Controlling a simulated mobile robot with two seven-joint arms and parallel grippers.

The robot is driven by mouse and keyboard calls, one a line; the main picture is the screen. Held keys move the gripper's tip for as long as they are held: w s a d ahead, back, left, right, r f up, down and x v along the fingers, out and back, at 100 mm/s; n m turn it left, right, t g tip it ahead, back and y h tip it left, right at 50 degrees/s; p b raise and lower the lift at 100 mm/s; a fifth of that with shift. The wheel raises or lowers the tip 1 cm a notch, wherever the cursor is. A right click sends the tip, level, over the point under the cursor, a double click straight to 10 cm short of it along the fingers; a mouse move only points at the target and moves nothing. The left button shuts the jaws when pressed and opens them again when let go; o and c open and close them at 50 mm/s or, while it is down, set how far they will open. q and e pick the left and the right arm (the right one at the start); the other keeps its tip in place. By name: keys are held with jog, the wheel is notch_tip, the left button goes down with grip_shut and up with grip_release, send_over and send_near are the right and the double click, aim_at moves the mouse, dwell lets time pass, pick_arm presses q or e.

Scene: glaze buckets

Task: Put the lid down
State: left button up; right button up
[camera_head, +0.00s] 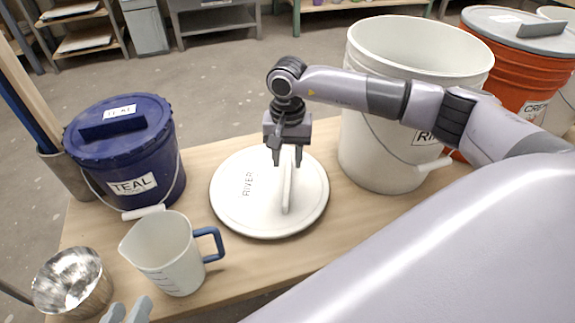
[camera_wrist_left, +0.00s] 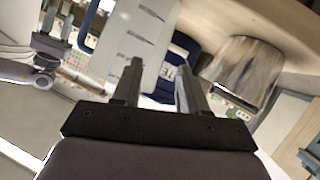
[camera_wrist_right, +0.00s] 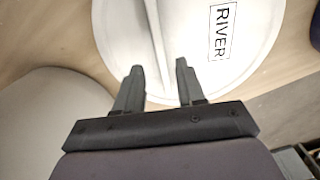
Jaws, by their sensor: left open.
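The white round lid (camera_head: 235,210), marked RIVER, lies on the wooden table with its bar handle (camera_head: 287,190) upward. It also shows in the right wrist view (camera_wrist_right: 265,25). My right gripper (camera_head: 287,163) points down at the lid's handle, at its far end. Its fingers (camera_wrist_right: 159,68) are apart; whether they touch the handle cannot be told. The white open bucket (camera_head: 375,150) stands right of the lid, its label partly hidden by my right arm. My left gripper (camera_head: 127,313) is open and empty at the bottom edge, near the jug; its fingers show in the left wrist view (camera_wrist_left: 156,66).
A white measuring jug (camera_head: 165,255) with a blue handle stands left of the lid, beside a metal cup (camera_head: 72,283). A lidded blue TEAL bucket (camera_head: 125,160) stands behind the jug. A lidded orange bucket (camera_head: 515,75) stands at the right.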

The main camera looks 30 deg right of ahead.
pick_arm(q)
jog(key=shift+s+a+r+y+p, duration=0.1)
jog(key=shift+s+a+y+p, duration=0.1)
jog(key=shift+a+p, duration=0.15)
jog(key=shift+s+a+r+y+p, duration=0.1)
jog(key=shift+a+y+p, duration=0.15)
jog(key=shift+a, duration=0.1)
pick_arm(e)
notch_tip(320, 180, up, 6)
jog(key=shift+f, duration=0.15)
